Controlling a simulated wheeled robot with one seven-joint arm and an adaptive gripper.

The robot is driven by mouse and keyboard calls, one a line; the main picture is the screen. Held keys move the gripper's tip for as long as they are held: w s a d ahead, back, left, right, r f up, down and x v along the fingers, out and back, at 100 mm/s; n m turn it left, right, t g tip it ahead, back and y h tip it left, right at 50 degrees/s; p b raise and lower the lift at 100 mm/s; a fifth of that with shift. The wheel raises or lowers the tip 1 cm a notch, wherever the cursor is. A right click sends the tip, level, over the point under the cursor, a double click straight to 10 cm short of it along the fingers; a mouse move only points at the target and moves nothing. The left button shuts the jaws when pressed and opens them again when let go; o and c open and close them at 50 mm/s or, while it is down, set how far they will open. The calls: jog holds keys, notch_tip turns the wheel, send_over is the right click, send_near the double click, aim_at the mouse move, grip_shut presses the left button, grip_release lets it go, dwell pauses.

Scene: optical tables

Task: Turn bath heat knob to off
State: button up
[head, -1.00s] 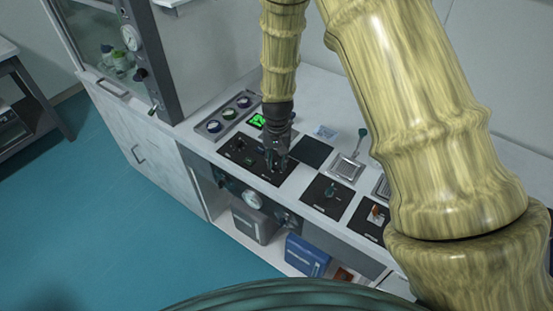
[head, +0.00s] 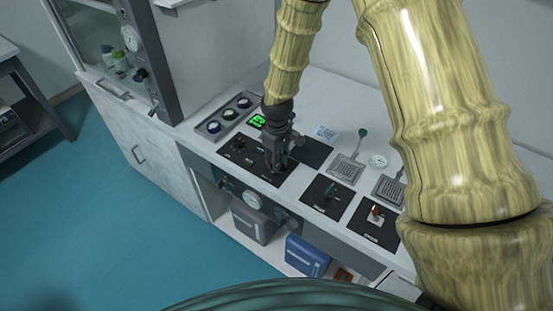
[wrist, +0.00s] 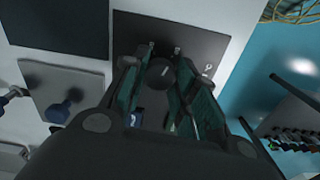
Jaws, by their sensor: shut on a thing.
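The black control panel (head: 229,151) lies on the white bench top and carries several small knobs and switches. My gripper (head: 277,167) reaches down onto its right part in the head view. In the wrist view my gripper (wrist: 165,78) has its two green-sided fingers on either side of a dark round knob (wrist: 161,74) with a short pale mark, and is shut on it. I take this to be the bath heat knob; its label cannot be read. The fingers hide the knob in the head view and part of its sides in the wrist view.
To the right are more black panels with knobs (head: 331,190) and a grey plate with a handle (head: 346,169).

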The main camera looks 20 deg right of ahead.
jog(key=n, duration=0.5)
jog(key=shift+n+p, duration=0.3)
jog(key=shift+p, duration=0.05)
jog(key=n+p, duration=0.1)
jog(key=n, duration=0.4)
jog(key=n+p, duration=0.2)
jog(key=n, duration=0.3)
jog(key=shift+d+n, duration=0.1)
jog(key=shift+n, duration=0.3)
jog(key=n+p, duration=0.2)
jog(key=n, duration=0.2)
jog(key=shift+n, duration=0.3)
jog(key=shift+c, duration=0.2)
jog(key=o, duration=1.1)
jog(key=shift+c, duration=0.2)
jog(key=shift+r, duration=0.1)
